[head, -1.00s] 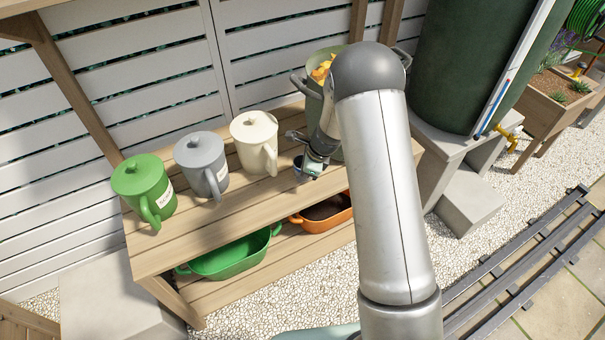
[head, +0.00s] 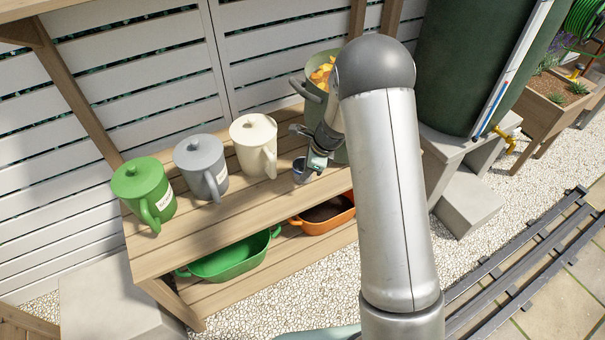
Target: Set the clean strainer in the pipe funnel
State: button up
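My gripper (head: 316,162) is at the bench top, in front of the large green pot. A small grey cup-like piece (head: 301,172) is right at its fingertips, on the left; it is too small to tell whether it is the strainer, or whether the fingers grip it or only touch it. The finger opening is not clear at this size. I cannot make out a pipe funnel in this view; my arm covers part of the bench's right end and the area behind it.
Lidded green (head: 144,190), grey (head: 202,167) and cream (head: 254,146) jugs stand left of my gripper on the wooden bench (head: 215,222). The green pot (head: 320,118) holds orange pieces. Green (head: 232,262) and orange (head: 326,219) tubs sit on the lower shelf. A dark green tank (head: 465,65) stands right.

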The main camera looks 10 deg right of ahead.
jog(key=v, duration=0.8)
jog(key=s+r+n+h, duration=0.1)
jog(key=s+r+n, duration=0.2)
jog(key=s+n, duration=0.2)
jog(key=s+d+r+n+g, duration=0.1)
jog(key=s+r+n, duration=0.3)
jog(key=s, duration=0.6)
jog(key=s+r+n+h, duration=0.1)
jog(key=s+r+n, duration=0.3)
jog(key=s+n, duration=0.2)
jog(key=shift+s+d+r+g+h+p, duration=0.3)
jog(key=shift+s+p, duration=0.1)
jog(key=shift+s, duration=0.8)
jog(key=s+n, duration=0.2)
jog(key=s+d+n+h, duration=0.1)
jog(key=s, duration=0.2)
jog(key=s+d+n, duration=0.1)
jog(key=s+n, duration=0.1)
jog(key=s, duration=0.1)
jog(key=shift+d+n+h, duration=0.1)
jog(key=shift+n+h, duration=0.2)
jog(key=shift+h, duration=0.1)
jog(key=shift+w, duration=0.1)
jog(key=shift+w, duration=0.1)
